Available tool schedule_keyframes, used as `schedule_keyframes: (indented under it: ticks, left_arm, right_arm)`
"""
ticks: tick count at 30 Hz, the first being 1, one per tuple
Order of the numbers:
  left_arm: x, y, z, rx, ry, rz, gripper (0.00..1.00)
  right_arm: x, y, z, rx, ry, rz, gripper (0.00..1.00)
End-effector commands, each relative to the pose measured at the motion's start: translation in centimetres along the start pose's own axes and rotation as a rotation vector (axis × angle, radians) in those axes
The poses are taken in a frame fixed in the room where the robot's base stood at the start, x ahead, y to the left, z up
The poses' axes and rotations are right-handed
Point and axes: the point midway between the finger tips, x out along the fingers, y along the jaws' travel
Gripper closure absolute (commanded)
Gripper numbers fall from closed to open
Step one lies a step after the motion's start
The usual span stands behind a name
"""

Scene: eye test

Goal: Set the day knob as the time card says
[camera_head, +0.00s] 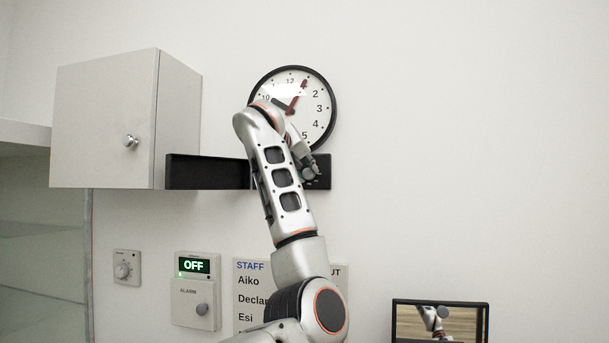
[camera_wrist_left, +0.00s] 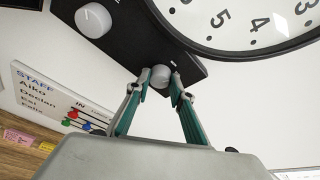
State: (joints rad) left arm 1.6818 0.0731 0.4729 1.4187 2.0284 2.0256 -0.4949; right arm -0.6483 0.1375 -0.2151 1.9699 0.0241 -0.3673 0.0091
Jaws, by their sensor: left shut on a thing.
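A black panel (camera_head: 208,171) runs along the wall below a round clock (camera_head: 318,126); my left arm covers part of it. In the left wrist view the black panel (camera_wrist_left: 130,40) carries a large pale knob (camera_wrist_left: 93,20) and a small grey knob (camera_wrist_left: 161,77). My left gripper (camera_head: 310,171) is at the panel's right part. In the left wrist view its fingers (camera_wrist_left: 160,84) are shut on the small grey knob, one on each side. I cannot read a label telling which knob is the day knob. I cannot make out a time card.
A white cabinet (camera_head: 105,122) juts out at the left. Below are a wall dial (camera_head: 123,267), an alarm box (camera_head: 195,302) reading OFF and a staff board (camera_head: 247,285), partly behind my arm. A black-framed mirror or screen (camera_head: 470,322) stands lower right. The right wall is bare.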

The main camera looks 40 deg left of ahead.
Motion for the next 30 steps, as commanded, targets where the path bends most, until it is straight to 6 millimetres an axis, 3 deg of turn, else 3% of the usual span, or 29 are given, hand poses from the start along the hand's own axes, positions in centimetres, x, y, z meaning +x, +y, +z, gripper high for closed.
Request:
schedule_keyframes:
  ticks: [15,30]
  left_arm:
    - [0.0,-0.3,-0.1,0.310,-0.019,0.100,0.99]
    - [-0.1,-0.3,0.0,0.363,-0.023,0.118,0.99]
  right_arm:
    - [0.5,0.0,1.4,-0.003,-0.014,0.000,0.60]
    - [0.5,0.1,1.1,-0.003,-0.007,0.002,0.60]
